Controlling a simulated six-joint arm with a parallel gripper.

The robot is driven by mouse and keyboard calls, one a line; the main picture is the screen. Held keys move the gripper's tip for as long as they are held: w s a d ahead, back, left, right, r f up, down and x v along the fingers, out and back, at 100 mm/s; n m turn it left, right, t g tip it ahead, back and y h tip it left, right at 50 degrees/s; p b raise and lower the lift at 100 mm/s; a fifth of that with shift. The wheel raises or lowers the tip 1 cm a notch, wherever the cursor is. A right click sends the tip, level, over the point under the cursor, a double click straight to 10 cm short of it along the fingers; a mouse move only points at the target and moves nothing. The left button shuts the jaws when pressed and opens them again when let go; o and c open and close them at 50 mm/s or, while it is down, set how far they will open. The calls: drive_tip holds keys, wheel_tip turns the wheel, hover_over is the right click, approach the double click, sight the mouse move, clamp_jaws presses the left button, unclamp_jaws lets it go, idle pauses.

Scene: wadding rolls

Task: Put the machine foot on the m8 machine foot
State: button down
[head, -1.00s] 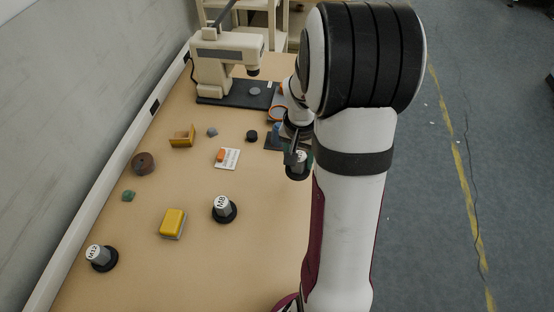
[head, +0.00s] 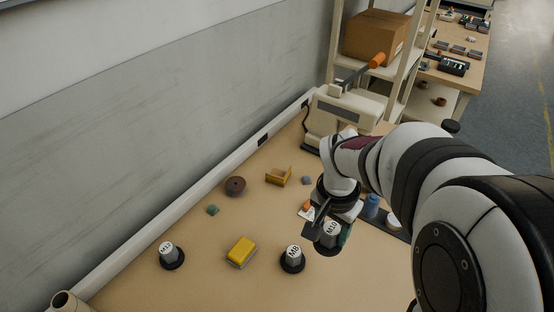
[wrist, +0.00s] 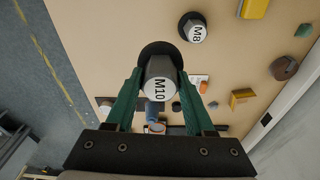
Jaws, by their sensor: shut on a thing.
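The grey hex machine foot marked M10 (head: 331,234) has a black round base. It also shows in the wrist view (wrist: 160,84), between the two green fingers. My gripper (head: 325,228) is shut on its hex body; it also shows in the wrist view (wrist: 158,88). I cannot tell whether its base is clear of the table. The M8 machine foot (head: 292,256) stands upright on the table, left of my gripper in the head view. In the wrist view the M8 foot (wrist: 194,30) is up and to the right, apart from the held foot, its top bare.
An M12 foot (head: 168,252) stands further left. A yellow block (head: 241,251) lies left of the M8 foot. A brown ring (head: 235,186), an ochre bracket (head: 278,177) and a small green piece (head: 212,210) lie behind. A blue bottle (head: 371,206) stands right of my gripper.

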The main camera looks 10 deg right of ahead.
drive_tip(key=shift+w+a+f, duration=0.65)
drive_tip(key=shift+a+f, duration=0.35)
drive_tip(key=shift+f, duration=0.4)
drive_tip(key=shift+w+a+f, duration=0.7)
drive_tip(key=shift+a+f, duration=0.35)
drive_tip(key=shift+f, duration=0.35)
drive_tip(key=shift+w+a+f, duration=0.65)
drive_tip(key=shift+a+f, duration=0.35)
drive_tip(key=shift+f, duration=0.4)
drive_tip(key=shift+c, duration=1.3)
unclamp_jaws()
drive_tip(key=shift+f, duration=0.15)
wheel_tip(320, 180, up, 12)
drive_tip(key=s+a, duration=0.1)
drive_tip(key=s+a+n+y, duration=0.1)
drive_tip(key=s+n, duration=0.1)
drive_tip(key=s, duration=0.8)
drive_tip(key=s+a+r+n+g+y, duration=0.1)
drive_tip(key=s+a+n, duration=0.1)
drive_tip(key=s, duration=0.9)
drive_tip(key=shift+n+y, duration=0.3)
drive_tip(key=shift+y, duration=0.1)
